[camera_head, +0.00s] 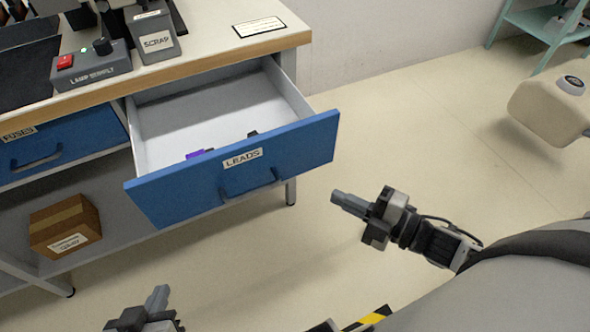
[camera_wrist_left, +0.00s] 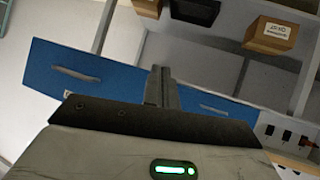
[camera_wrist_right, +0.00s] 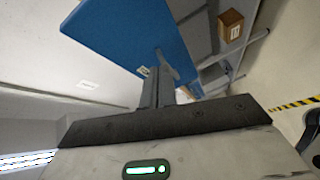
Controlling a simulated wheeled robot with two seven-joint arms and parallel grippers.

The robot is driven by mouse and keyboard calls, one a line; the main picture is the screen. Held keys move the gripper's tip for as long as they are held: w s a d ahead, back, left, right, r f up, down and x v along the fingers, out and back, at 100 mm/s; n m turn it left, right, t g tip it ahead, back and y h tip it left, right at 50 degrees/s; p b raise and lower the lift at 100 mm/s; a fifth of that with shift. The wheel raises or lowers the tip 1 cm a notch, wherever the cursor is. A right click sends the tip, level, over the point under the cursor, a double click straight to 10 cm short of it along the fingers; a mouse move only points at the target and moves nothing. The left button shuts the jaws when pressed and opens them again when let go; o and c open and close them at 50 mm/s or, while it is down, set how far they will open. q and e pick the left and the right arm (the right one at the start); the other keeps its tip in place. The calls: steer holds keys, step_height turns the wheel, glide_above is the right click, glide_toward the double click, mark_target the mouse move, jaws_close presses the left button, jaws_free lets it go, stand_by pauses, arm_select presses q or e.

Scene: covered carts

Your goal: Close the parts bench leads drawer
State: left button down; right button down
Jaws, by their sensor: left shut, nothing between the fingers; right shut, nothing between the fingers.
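The leads drawer (camera_head: 300,150) is pulled well out of the bench in the head view. Its blue front carries a LEADS label (camera_head: 243,158) and a dark bar handle (camera_head: 250,184). A purple item and a dark item lie inside, partly hidden by the front. My right gripper (camera_head: 338,197) is shut and empty, to the right of the drawer front and apart from it. In the right wrist view its fingers (camera_wrist_right: 158,85) overlap the blue front (camera_wrist_right: 135,35). My left gripper (camera_head: 160,294) is shut and empty, low in the picture below the drawer. The left wrist view shows its fingers (camera_wrist_left: 161,85).
The closed FUSES drawer (camera_head: 60,143) is left of the leads drawer. A cardboard box (camera_head: 65,226) stands on the lower shelf. The bench top (camera_head: 215,38) holds a lamp supply box and a scrap bin. Floor right of the bench is clear near the drawer.

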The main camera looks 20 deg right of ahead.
steer(key=w+a+n+y, duration=0.1)
steer(key=w+a+n, duration=0.1)
steer(key=w, duration=0.1)
steer(key=w+a+r+n+g+y, duration=0.1)
steer(key=w+n, duration=0.1)
steer(key=w+a+n+g+y, duration=0.1)
steer(key=w+a+n, duration=0.1)
steer(key=w, duration=0.1)
steer(key=shift+w+a+r+n, duration=0.15)
steer(key=shift+w+a+n, duration=0.15)
steer(key=shift+w+a, duration=0.05)
steer(key=shift+w, duration=0.45)
